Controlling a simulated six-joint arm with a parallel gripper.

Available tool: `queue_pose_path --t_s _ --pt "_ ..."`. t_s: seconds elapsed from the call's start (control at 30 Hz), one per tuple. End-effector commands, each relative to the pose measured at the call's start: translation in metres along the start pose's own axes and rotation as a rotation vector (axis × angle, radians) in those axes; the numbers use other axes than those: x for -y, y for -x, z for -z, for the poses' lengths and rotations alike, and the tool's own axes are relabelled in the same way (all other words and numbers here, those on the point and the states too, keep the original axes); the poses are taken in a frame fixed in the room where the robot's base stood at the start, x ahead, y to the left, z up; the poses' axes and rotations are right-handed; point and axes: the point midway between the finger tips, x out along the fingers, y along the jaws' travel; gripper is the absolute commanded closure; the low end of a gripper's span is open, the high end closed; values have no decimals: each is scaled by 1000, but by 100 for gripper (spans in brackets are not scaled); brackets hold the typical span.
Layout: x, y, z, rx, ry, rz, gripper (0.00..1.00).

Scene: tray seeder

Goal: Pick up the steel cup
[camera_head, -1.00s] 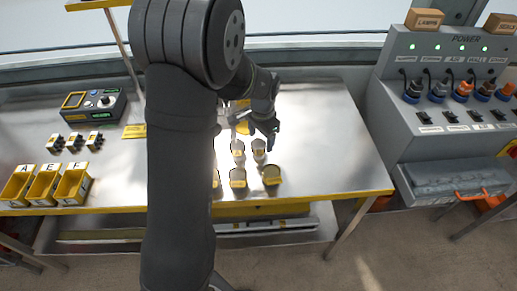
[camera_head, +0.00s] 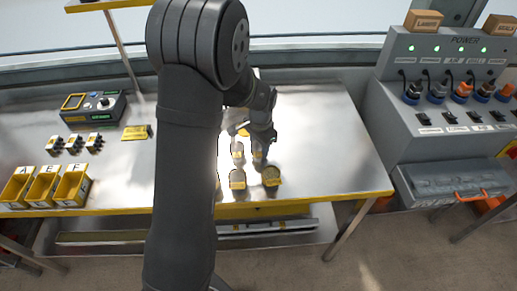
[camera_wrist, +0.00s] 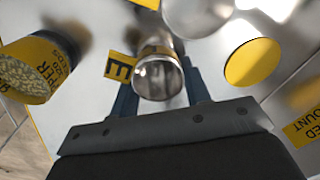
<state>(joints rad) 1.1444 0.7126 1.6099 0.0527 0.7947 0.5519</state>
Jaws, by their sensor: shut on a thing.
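The steel cup (camera_wrist: 158,78) is a small shiny cylinder with an open rim, seen from above at the middle of the wrist view. A yellow tag marked E (camera_wrist: 121,67) sits at its side. My gripper (camera_wrist: 160,84) has its dark blue fingers on either side of the cup and is shut on it. In the head view my gripper (camera_head: 260,141) is low over the bench and the held cup (camera_head: 257,155) is partly hidden under it. I cannot tell whether the cup's base touches the bench.
Another steel cup (camera_head: 237,150) stands just left. Lettered yellow bins (camera_head: 42,186) are at far left. The bench's right side is clear.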

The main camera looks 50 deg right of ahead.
Motion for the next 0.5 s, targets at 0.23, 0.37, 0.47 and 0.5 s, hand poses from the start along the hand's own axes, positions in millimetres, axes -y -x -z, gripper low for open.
queue_pose_path --t_s 0.23,0.37,0.47,0.5 --pt "1 11 1 -3 0 2 80" --pt "2 30 1 -4 0 3 80" --pt "-6 48 2 -3 -4 2 80" --pt "-16 53 3 -2 -6 1 80"
